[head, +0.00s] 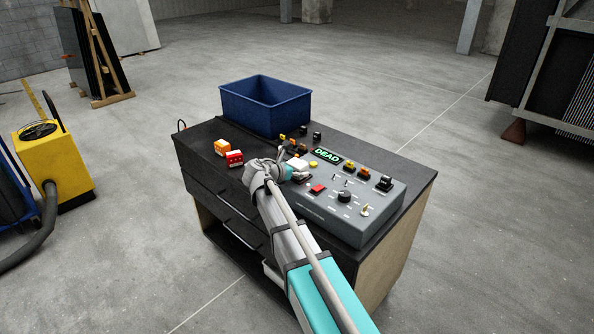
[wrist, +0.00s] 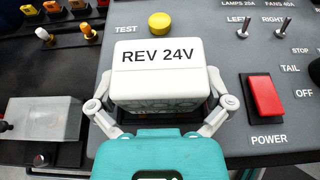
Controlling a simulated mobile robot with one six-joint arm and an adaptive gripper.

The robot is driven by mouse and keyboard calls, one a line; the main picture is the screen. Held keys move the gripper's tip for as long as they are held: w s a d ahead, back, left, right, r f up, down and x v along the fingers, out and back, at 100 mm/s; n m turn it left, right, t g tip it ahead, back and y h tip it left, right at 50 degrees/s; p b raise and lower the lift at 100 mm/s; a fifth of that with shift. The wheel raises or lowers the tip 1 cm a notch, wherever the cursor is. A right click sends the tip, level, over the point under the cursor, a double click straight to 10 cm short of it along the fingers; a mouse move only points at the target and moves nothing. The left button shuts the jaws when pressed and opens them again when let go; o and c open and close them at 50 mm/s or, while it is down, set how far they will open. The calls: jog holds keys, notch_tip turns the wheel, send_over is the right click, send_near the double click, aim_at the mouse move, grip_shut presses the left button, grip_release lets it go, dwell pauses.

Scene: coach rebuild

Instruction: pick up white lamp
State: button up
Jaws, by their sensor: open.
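The white lamp (wrist: 155,62) is a boxy white block marked "REV 24V". It sits upright on the grey test panel (wrist: 105,62), with a dark patch showing under its near edge. In the head view the white lamp (head: 298,163) stands at the panel's left part, partly behind my gripper (head: 287,173). In the wrist view my gripper (wrist: 159,90) has one finger at each side of the lamp, spread about as wide as the lamp. I cannot tell whether the fingers touch it; the lamp's lower near side is partly hidden by my gripper.
A red POWER switch (wrist: 265,95) is close right of the lamp, and a yellow TEST button (wrist: 160,24) is just behind it. Orange (head: 221,147) and red (head: 234,158) lamps lie on the black bench. A blue bin (head: 265,110) stands at the back.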

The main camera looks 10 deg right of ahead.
jog(key=c, duration=0.9)
jog(key=shift+r, duration=0.2)
jog(key=shift+c, duration=0.2)
notch_tip(320, 180, up, 2)
jog(key=shift+p, duration=1.25)
jog(key=s+a+r+p, duration=0.8)
jog(key=s+r+p, duration=0.2)
jog(key=s, duration=0.1)
jog(key=shift+s+r, duration=0.25)
jog(key=shift+r, duration=0.05)
